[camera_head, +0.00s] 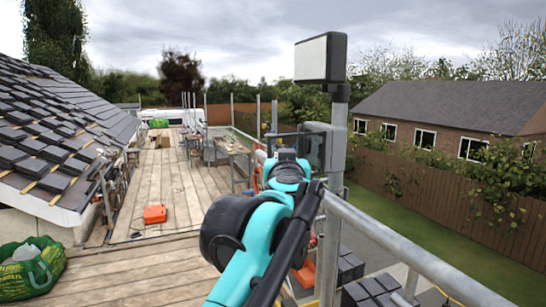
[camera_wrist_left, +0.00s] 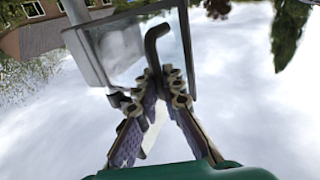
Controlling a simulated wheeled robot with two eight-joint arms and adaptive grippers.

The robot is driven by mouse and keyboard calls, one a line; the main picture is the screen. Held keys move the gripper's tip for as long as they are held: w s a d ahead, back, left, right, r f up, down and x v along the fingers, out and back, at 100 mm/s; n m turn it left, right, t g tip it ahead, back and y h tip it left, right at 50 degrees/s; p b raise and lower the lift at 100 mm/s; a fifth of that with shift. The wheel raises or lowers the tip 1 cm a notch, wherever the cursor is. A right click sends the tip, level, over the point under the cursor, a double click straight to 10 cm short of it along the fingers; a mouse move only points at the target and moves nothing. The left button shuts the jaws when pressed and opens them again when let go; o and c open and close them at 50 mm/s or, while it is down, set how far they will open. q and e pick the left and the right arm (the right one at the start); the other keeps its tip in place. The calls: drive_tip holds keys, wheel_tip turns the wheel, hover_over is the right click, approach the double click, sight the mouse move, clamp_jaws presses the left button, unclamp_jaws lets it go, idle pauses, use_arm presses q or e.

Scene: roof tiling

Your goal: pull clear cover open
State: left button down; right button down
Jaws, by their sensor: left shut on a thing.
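A grey box (camera_head: 338,148) is fixed to the metal post beside the scaffold rail. Its clear cover (camera_head: 316,151) has a dark frame and appears to stand out at an angle from the box; the exact angle is hard to tell. The cover also shows in the left wrist view (camera_wrist_left: 122,50), with a black hooked handle (camera_wrist_left: 153,45) in front of it. My left gripper (camera_wrist_left: 152,92) is shut on the handle, with its fingertips around the lower end. In the head view my teal arm hides part of the gripper (camera_head: 289,153). My right gripper is not in view.
A light panel (camera_head: 321,58) tops the post above the box. A metal rail (camera_head: 400,245) runs along the right edge, with dark tile stacks (camera_head: 375,290) below. An orange case (camera_head: 155,214) and green bag (camera_head: 30,268) are on the left. The deck's middle is mostly clear.

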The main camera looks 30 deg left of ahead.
use_arm(q)
drive_tip(key=shift+s+d, duration=0.15)
drive_tip(key=shift+d, duration=0.7)
drive_tip(key=c, duration=2)
unclamp_jaws()
drive_tip(key=shift+o, duration=0.5)
drive_tip(key=shift+d, duration=0.1)
drive_tip(key=v, duration=1.2)
drive_tip(key=shift+r, duration=0.1)
